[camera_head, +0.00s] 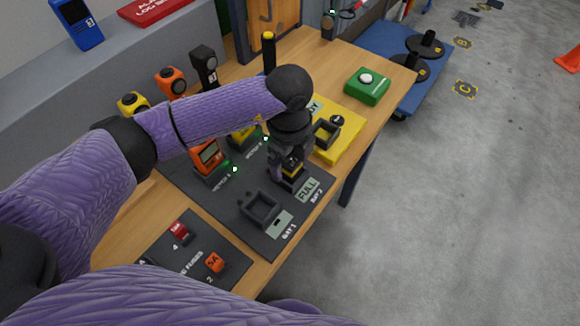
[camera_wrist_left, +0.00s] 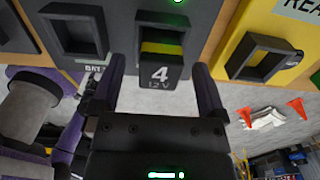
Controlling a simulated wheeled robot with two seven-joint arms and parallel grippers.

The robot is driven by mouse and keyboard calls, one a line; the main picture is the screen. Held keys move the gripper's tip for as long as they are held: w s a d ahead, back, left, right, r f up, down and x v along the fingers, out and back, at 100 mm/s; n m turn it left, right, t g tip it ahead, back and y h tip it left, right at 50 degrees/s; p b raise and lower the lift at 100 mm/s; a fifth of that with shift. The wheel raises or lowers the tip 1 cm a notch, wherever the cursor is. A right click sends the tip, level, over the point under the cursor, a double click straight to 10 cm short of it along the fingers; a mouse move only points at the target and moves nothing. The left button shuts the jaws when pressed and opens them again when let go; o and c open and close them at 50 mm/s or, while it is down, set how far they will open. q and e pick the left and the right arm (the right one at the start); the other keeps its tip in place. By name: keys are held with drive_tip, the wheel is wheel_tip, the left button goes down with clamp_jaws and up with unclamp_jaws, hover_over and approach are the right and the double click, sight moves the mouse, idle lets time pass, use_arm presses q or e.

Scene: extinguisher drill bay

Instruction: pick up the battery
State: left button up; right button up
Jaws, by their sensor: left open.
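The battery (camera_head: 292,166) is black with a yellow band and sits in the bay 2 socket of the dark charging board (camera_head: 228,203), behind the FULL label. In the left wrist view the battery (camera_wrist_left: 160,74) shows "4 12V" on its face. My left gripper (camera_head: 284,172) is over bay 2 and partly hides the battery in the head view. In the left wrist view the left gripper (camera_wrist_left: 160,88) is open, one finger on each side of the battery, with small gaps visible.
The bay 1 socket (camera_head: 261,207) is empty. A yellow plate (camera_head: 346,145) with an empty holder (camera_head: 326,133) lies beside the board.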

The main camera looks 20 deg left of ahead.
use_arm(q)
drive_tip(key=shift+f, duration=0.65)
clamp_jaws()
drive_tip(key=shift+r, duration=0.1)
